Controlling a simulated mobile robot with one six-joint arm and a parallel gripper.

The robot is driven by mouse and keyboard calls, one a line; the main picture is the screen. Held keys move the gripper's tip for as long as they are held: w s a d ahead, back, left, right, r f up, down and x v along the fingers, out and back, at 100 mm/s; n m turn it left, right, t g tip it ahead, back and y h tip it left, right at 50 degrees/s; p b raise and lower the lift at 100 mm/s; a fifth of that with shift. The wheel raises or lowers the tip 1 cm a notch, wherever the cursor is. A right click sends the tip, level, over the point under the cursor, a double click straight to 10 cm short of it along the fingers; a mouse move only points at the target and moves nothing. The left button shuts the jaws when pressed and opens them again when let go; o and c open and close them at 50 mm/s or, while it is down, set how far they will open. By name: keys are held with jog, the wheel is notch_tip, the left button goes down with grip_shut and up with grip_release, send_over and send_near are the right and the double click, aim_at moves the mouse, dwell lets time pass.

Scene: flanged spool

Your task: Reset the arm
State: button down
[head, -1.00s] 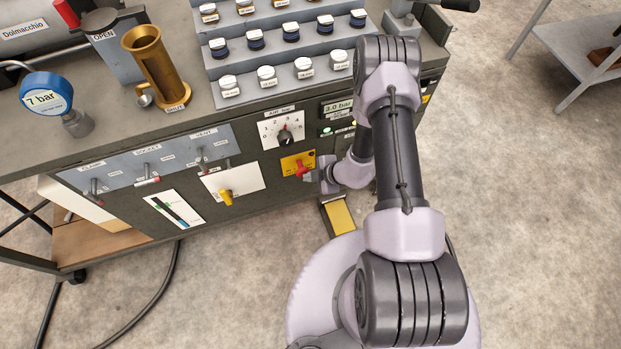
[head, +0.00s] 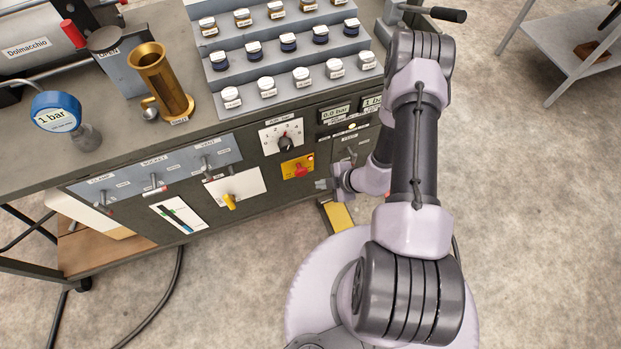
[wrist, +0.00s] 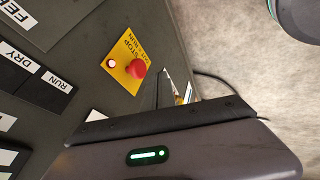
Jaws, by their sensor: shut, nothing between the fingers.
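My gripper (head: 323,184) is shut and empty in the head view. It is just right of and below the red stop button (head: 300,171), apart from it. The button sits on a yellow plate on the front of the bench. In the wrist view the red button (wrist: 136,68) shows on its yellow plate marked STOP, with a lit red lamp (wrist: 112,63) beside it. My arm reaches forward from my base, and its forearm hides part of the panel's right end.
The bench (head: 130,205) carries rows of small jars (head: 288,43), a brass cup (head: 163,80) and a blue gauge (head: 57,112) reading 1 bar. Switches and a yellow-handled lever (head: 230,202) jut from its front. A yellow pedal (head: 340,215) is on the floor. Open floor lies right.

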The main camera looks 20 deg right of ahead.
jog(key=w+a+r+n+y, duration=0.1)
jog(key=w+r+n, duration=0.1)
jog(key=r+n, duration=0.45)
jog(key=w+a+r+n+y, duration=0.1)
jog(key=w+r+n, duration=0.2)
jog(key=r, duration=0.7)
jog(key=s+a+r+n+g+y, duration=0.1)
jog(key=a+r+n, duration=0.3)
jog(key=r+n, duration=0.35)
jog(key=s+a+r+n, duration=0.1)
jog(key=a+r+n, duration=0.3)
jog(key=r+n, duration=0.4)
jog(key=s+r+n+t+h, duration=0.1)
jog(key=s+r+n+h, duration=0.4)
jog(key=s+r+n, duration=1.2)
jog(key=r+n, duration=0.1)
jog(key=n, duration=0.8)
jog(key=shift+d+h+p, duration=0.3)
jog(key=shift+d+p, duration=0.05)
jog(key=shift+a, duration=0.1)
